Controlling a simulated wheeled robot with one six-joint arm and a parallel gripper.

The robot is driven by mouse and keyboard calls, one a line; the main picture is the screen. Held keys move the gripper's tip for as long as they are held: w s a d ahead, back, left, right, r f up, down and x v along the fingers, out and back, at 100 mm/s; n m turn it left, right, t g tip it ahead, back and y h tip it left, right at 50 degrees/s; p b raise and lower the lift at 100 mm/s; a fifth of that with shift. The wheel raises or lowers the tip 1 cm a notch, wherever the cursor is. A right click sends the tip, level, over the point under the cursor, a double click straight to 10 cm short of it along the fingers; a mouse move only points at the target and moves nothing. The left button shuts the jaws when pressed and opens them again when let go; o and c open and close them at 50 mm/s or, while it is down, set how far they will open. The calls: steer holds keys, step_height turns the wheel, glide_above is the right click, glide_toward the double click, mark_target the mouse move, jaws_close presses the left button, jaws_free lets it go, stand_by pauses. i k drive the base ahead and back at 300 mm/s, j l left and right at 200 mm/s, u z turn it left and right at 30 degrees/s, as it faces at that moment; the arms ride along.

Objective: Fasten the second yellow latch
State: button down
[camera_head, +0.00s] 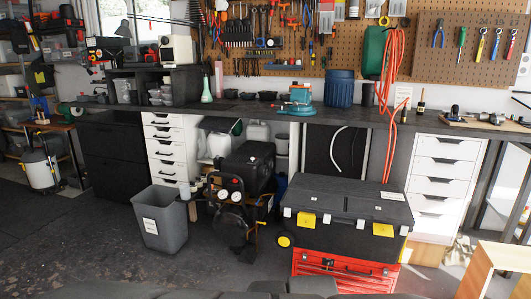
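A black toolbox (345,194) with its lid down stands on a red drawer chest (340,268) at the lower right of the middle. Two yellow latches are on its front edge: a left yellow latch (306,220) and a right yellow latch (383,230). Both are small here, and I cannot tell whether either is fastened. Small pale patches sit beside the latches along the same edge. My gripper is not in view. A dark rounded part, probably mine, shows at the bottom edge in front of the red chest.
A grey bin (160,222) and a black compressor (243,180) with gauges stand left of the toolbox. An orange hose (391,85) hangs behind it. A wooden piece (498,262) is at the lower right. Dark floor (60,240) at the lower left is open.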

mark_target(379, 229)
steer(key=i+l, duration=0.35)
steer(key=i, duration=0.15)
steer(key=i+l+z, duration=0.15)
steer(key=i+l, duration=0.15)
steer(key=i, duration=0.2)
